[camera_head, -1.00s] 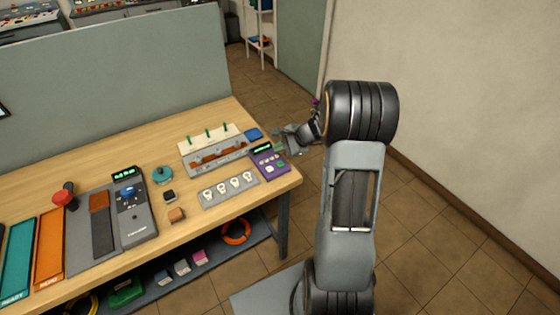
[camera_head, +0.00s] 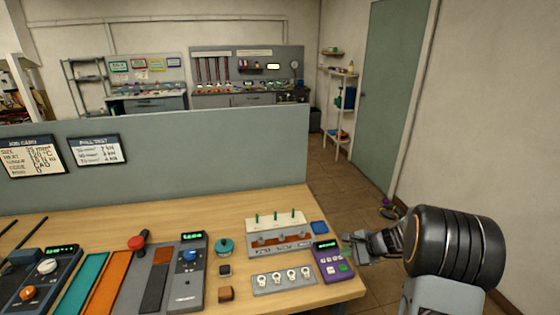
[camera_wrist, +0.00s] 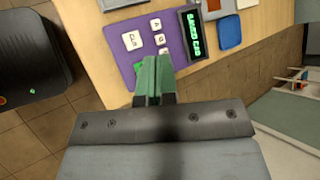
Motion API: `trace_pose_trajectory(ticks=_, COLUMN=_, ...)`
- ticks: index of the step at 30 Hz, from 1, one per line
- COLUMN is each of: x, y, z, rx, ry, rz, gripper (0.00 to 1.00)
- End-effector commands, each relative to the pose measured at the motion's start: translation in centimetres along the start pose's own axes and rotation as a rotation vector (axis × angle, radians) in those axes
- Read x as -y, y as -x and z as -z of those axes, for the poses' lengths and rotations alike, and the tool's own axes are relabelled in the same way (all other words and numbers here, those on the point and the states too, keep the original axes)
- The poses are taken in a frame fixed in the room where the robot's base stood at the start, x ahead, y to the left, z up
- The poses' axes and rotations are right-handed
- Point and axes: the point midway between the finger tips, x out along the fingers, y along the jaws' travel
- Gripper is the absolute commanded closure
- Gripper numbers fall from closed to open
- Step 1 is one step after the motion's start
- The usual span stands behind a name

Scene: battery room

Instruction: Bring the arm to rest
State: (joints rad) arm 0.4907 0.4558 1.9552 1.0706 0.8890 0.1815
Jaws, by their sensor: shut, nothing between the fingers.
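My gripper (camera_head: 350,242) is at the right end of the wooden bench, beside the purple keypad (camera_head: 332,261). In the wrist view my gripper (camera_wrist: 153,60) has its green fingertips together with nothing between them. The purple keypad (camera_wrist: 180,40) lies just beyond the fingertips there, with white keys, a green key partly hidden and a lit green display. I cannot tell whether the fingertips touch it. My arm stands out to the right of the bench, folded at a large dark joint.
The bench (camera_head: 190,228) holds a grey rack with green pegs (camera_head: 280,232), a strip of white lugs (camera_head: 284,280), a blue pad (camera_head: 319,227) and a grey tester (camera_head: 190,270). A grey partition (camera_head: 200,155) runs along its back. Floor (camera_head: 345,180) is open to the right.

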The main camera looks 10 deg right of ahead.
Motion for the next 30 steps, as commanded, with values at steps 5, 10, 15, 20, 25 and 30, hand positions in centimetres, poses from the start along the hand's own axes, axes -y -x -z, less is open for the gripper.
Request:
trace_pose_trajectory(ticks=5, x=-4.8, y=0.8, z=-1.6, rx=-0.006, ry=0.19, rz=-0.193, gripper=1.0)
trace_pose_trajectory(ticks=10, x=-8.0, y=4.2, z=-6.7, rx=-0.041, ry=0.563, rz=-0.406, gripper=1.0)
trace_pose_trajectory(ticks=15, x=-10.4, y=8.0, z=-11.4, rx=-0.11, ry=0.949, rz=-0.575, gripper=1.0)
trace_pose_trajectory(ticks=20, x=-11.7, y=10.9, z=-14.7, rx=-0.199, ry=1.236, rz=-0.656, gripper=1.0)
trace_pose_trajectory(ticks=25, x=-12.0, y=12.8, z=-17.5, rx=-0.279, ry=1.412, rz=-0.647, gripper=1.0)
trace_pose_trajectory(ticks=30, x=-11.6, y=13.6, z=-19.6, rx=-0.318, ry=1.49, rz=-0.587, gripper=1.0)
